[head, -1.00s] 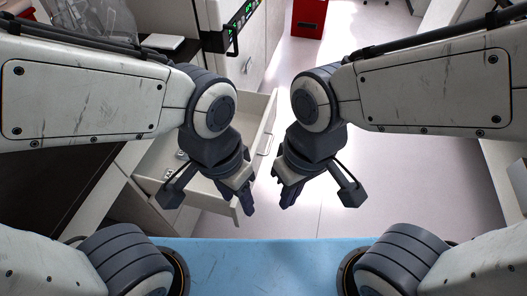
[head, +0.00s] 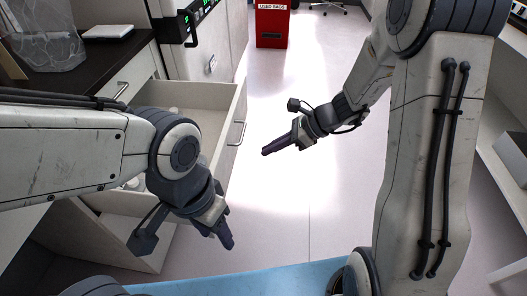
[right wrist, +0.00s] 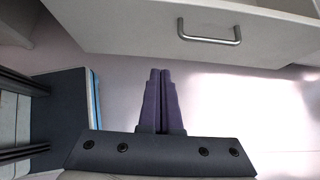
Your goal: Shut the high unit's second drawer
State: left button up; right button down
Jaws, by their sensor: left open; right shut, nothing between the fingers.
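An open white drawer (head: 210,95) juts from the cabinet at the left in the head view, with small containers inside. Its front carries a metal handle (head: 237,133). In the right wrist view, a white drawer front with a handle (right wrist: 209,38) lies above and beyond my fingers. My right gripper (head: 267,151) is shut and empty, to the right of the drawer front and apart from it; its closed fingers show in the right wrist view (right wrist: 160,80). My left gripper (head: 224,229) is open, on the near side of the drawer. My left arm hides part of the drawer.
A dark worktop (head: 75,75) lies at the left, with a white flat device (head: 108,32) on it. Another white box-like part (head: 135,238) shows below the drawer. A red bin (head: 272,24) stands at the back. The floor (head: 290,85) right of the drawer is clear.

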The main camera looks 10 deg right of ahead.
jog(key=x, duration=0.3)
jog(key=r+b+x, duration=0.1)
jog(key=x, duration=0.2)
jog(key=a+x, duration=0.1)
jog(key=x, duration=0.2)
jog(key=shift+w+a+b, duration=0.15)
jog(key=shift+a+b, duration=0.1)
jog(key=shift+b, duration=0.15)
jog(key=shift+w+a, duration=0.25)
jog(key=shift+a, duration=0.45)
